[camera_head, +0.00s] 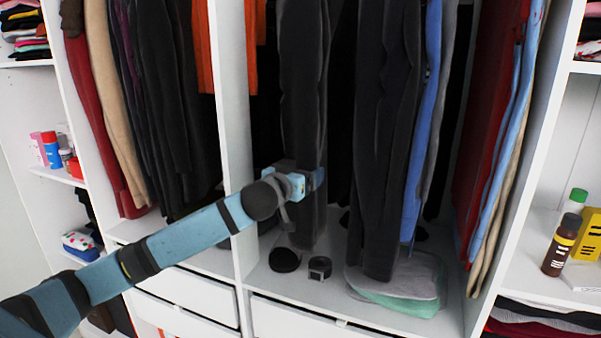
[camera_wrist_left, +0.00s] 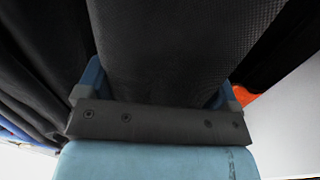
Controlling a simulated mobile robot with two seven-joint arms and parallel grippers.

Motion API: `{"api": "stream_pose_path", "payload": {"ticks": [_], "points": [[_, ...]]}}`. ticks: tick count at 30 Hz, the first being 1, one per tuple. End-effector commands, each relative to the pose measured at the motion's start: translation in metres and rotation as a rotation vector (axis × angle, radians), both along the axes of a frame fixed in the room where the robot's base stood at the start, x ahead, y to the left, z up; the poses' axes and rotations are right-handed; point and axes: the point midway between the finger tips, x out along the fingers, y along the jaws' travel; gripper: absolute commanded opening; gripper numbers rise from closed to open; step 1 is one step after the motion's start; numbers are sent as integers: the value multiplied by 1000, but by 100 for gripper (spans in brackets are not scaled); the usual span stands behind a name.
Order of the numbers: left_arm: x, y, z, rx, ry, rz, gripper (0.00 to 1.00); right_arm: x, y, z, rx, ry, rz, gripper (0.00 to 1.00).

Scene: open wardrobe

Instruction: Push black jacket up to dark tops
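A black jacket (camera_head: 303,80) hangs just right of the white divider in the middle bay. My left gripper (camera_head: 310,182) is at its lower part. In the left wrist view the blue fingers of the gripper (camera_wrist_left: 158,88) are spread wide, one on each side of the dark cloth (camera_wrist_left: 165,45); I cannot tell whether both touch it. Another dark garment (camera_head: 385,110) hangs to the right, with a gap between. Several dark tops (camera_head: 165,90) hang in the left bay, beyond the divider. My right gripper is not in view.
The white divider (camera_head: 229,110) stands close left of my gripper, with an orange garment (camera_head: 255,45) beside it. Small dark items (camera_head: 285,260) and folded clothes (camera_head: 410,290) lie on the bay floor. Blue garments (camera_head: 425,120) hang farther right.

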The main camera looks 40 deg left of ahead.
Motion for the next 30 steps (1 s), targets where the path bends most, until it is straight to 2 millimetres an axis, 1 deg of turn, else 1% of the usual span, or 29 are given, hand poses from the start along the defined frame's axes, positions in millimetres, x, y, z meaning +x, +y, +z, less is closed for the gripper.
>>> {"api": "stream_pose_path", "payload": {"ticks": [1,2,9,26,27,28,29,30], "points": [[0,0,0,1,0,0,38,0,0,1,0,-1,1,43],[0,0,0,1,0,0,35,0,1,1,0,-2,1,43],[1,-4,0,0,-1,-1,35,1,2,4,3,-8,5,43],[5,-21,0,2,-2,-2,35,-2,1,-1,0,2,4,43],[5,-21,1,4,-2,-1,90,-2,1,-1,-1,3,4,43],[5,-21,1,4,-2,-1,97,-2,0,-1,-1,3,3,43],[5,-21,0,4,-2,-1,100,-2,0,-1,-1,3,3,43],[5,-21,0,3,-1,-1,100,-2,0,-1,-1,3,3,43]]}}
